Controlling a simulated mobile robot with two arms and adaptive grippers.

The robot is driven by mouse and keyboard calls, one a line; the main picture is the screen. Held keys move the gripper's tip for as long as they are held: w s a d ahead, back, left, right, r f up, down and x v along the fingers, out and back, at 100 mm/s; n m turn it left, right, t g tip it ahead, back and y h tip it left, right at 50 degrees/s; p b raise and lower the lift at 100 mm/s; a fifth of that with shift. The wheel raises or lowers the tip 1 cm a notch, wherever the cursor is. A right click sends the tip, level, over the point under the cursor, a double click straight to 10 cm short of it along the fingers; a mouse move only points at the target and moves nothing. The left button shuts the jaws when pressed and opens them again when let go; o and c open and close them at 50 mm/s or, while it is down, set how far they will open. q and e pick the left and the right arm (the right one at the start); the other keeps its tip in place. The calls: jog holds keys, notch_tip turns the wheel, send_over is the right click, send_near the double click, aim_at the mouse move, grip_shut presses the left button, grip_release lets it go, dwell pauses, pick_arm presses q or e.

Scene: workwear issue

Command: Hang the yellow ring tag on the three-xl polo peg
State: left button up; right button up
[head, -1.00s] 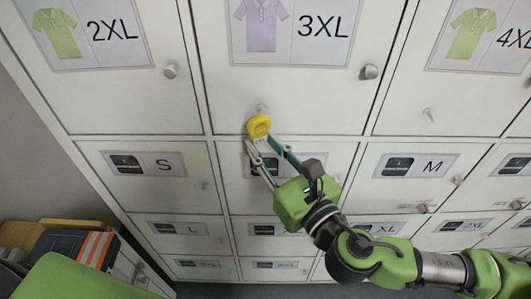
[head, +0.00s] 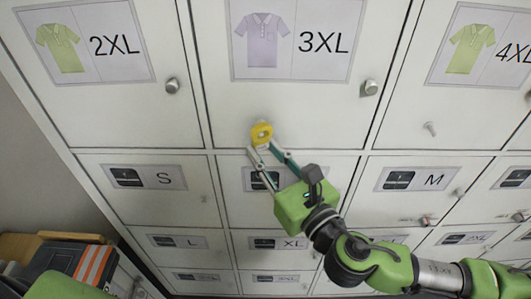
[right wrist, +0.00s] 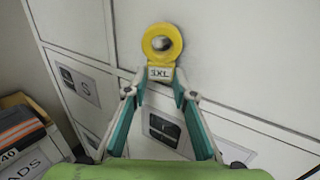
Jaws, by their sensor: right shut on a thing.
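My right gripper (head: 267,157) is shut on the yellow ring tag (head: 262,133). It holds the tag by its small tab, which carries a label (right wrist: 160,72) that looks like 3XL. The ring is up against the lower part of the white door marked 3XL with a lilac polo picture (head: 262,32). In the right wrist view the metal peg (right wrist: 162,44) shows in the ring's hole. I cannot tell how far the ring is over the peg. My left gripper is not in view.
The 2XL polo door (head: 97,45) is to the left and the 4XL polo door (head: 480,40) to the right, with its bare peg (head: 430,128). Smaller doors such as S (head: 144,176) and M (head: 414,178) lie below. An orange-striped stack (head: 92,264) stands at lower left.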

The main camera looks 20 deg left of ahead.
jog(key=o, duration=1.2)
jog(key=shift+w+d+f, duration=0.15)
jog(key=shift+d+f, duration=0.05)
jog(key=shift+f, duration=0.2)
jog(key=shift+w, duration=0.1)
jog(key=shift+r, duration=0.1)
